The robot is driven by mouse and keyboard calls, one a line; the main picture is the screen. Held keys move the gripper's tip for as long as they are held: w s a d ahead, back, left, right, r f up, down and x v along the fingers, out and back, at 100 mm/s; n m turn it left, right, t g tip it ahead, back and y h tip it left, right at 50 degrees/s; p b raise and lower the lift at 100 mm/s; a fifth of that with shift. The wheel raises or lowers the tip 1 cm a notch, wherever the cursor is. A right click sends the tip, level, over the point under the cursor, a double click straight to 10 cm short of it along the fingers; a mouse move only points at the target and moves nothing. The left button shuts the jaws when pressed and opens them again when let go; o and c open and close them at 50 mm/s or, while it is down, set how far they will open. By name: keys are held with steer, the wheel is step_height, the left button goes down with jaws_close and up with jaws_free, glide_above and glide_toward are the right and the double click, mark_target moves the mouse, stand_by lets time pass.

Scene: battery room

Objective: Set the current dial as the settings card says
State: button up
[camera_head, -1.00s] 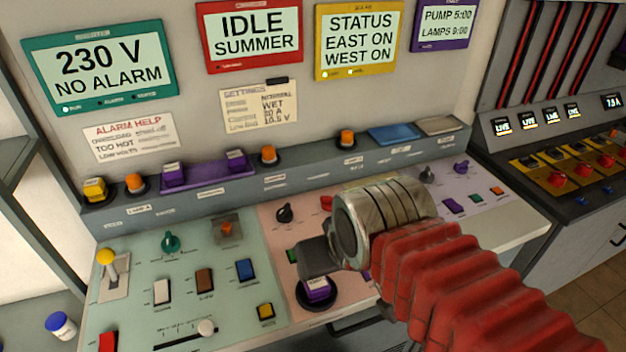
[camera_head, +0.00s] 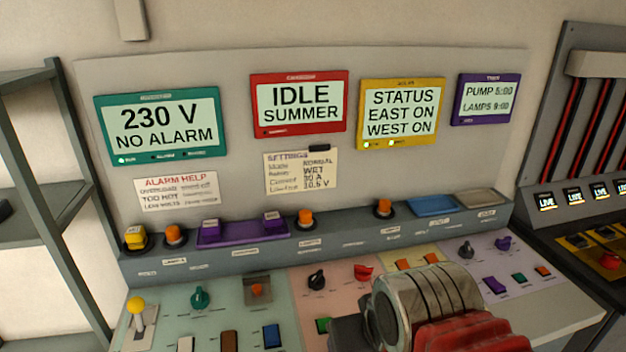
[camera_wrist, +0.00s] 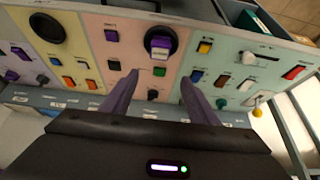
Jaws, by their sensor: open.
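The settings card (camera_head: 300,172) is on the back panel under the red display. Its small print seems to read normal, wet, 30 A and 10.5 V. On the pink section stand a black dial (camera_head: 316,280) and a red knob (camera_head: 363,272); their labels are too small to read, so I cannot tell which is the current dial. My gripper is over the pink section, its fingers hidden in the head view. In the wrist view my gripper (camera_wrist: 157,78) is open, with its purple fingers apart over the panel and nothing held.
The red display (camera_head: 299,104) reads idle, summer. A green knob (camera_head: 200,298) and yellow-topped lever (camera_head: 136,306) stand at left. Orange buttons line the ledge.

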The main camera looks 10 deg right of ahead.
steer(key=n+g, duration=0.6)
steer(key=n, duration=0.1)
glide_above(364, 267)
steer(key=shift+f, duration=0.45)
stand_by(0.4)
step_height(364, 267, down, 14)
steer(key=shift+r, duration=0.1)
stand_by(0.9)
